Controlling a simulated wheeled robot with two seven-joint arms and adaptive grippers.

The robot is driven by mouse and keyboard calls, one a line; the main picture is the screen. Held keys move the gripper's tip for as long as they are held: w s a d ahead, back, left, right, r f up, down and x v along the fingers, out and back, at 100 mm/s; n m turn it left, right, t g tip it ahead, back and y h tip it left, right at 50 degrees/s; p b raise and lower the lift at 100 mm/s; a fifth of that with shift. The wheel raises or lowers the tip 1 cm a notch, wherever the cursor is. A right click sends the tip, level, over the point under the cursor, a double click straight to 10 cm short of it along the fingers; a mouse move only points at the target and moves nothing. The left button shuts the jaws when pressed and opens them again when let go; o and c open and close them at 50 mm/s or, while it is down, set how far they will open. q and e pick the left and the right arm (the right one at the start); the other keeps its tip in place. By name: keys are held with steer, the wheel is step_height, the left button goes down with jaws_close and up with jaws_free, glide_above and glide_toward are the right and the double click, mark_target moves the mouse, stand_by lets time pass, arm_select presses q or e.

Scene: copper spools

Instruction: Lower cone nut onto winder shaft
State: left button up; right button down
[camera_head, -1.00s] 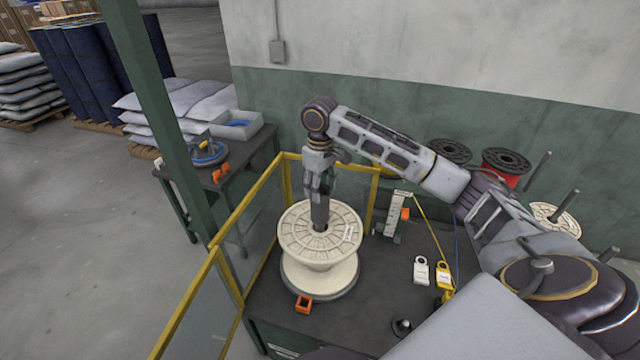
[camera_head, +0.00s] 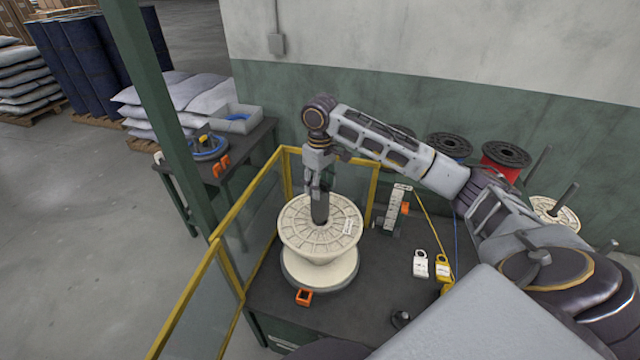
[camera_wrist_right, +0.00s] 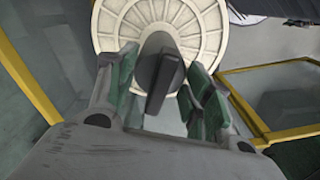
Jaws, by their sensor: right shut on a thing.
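My right gripper (camera_head: 319,188) points down above the large cream spool (camera_head: 295,233), which stands upright on a grey round base on the dark table. It is shut on the cone nut (camera_head: 320,209), a dark grey tapered piece whose lower end is at the spool's centre hole. In the right wrist view the nut (camera_wrist_right: 160,70) sits between the green-padded fingers (camera_wrist_right: 160,98), with a flat bar toward the camera. The winder shaft is hidden by the nut and spool; I cannot tell whether the nut touches it. My left gripper is out of view.
A yellow-framed clear guard (camera_head: 245,215) stands left of and behind the spool. An orange bracket (camera_head: 304,297) lies in front. White and yellow tags (camera_head: 421,265), a stand (camera_head: 393,212) and a small black piece (camera_head: 401,318) are to the right. Spools (camera_head: 500,158) stand behind.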

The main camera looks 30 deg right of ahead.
steer(key=shift+f, duration=1.25)
steer(key=c, duration=0.5)
jaws_free()
steer(key=shift+c, duration=0.2)
steer(key=shift+s+f, duration=0.1)
steer(key=shift+r, duration=6.05)
